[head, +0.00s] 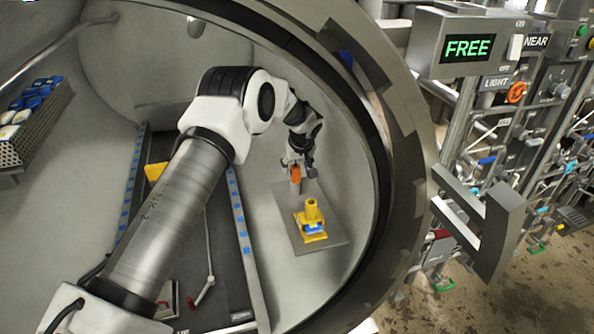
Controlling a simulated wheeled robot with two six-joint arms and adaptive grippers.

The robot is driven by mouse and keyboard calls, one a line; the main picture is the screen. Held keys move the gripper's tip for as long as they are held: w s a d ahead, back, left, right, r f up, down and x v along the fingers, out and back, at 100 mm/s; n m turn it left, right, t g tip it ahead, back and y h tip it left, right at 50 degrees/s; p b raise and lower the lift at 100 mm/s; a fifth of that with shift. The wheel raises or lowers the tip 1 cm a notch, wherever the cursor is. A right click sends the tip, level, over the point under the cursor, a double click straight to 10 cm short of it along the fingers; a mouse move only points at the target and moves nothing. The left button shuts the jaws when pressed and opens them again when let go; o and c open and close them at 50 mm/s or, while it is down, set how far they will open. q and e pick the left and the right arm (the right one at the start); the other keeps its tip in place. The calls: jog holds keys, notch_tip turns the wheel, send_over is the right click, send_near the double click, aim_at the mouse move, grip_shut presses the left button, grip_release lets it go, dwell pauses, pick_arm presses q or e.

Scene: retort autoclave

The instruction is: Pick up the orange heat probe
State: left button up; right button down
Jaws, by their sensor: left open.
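The orange heat probe (295,174) shows as a small upright orange piece with a grey part below it, at the back edge of a grey plate inside the round chamber. My left arm reaches in from the left. My left gripper (298,161) is open and points down, right at the top of the probe. Its fingers are small and partly overlap the probe, so I cannot tell whether they touch it. My right gripper is not in view.
A yellow holder (312,213) with a blue part stands on the grey plate (332,239), in front of the probe. The chamber's thick round rim (411,140) is to the right. A perforated tray (40,130) holds blue and white items at left. A panel reads FREE (468,48).

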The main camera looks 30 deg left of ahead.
aim_at(296, 173)
pick_arm(q)
jog(key=x, duration=0.3)
jog(key=p+x, duration=0.1)
jog(key=x, duration=0.1)
jog(key=shift+w+f, duration=0.3)
jog(key=shift+w, duration=0.1)
jog(key=shift+s+r, duration=0.35)
jog(key=c, duration=0.9)
grip_shut()
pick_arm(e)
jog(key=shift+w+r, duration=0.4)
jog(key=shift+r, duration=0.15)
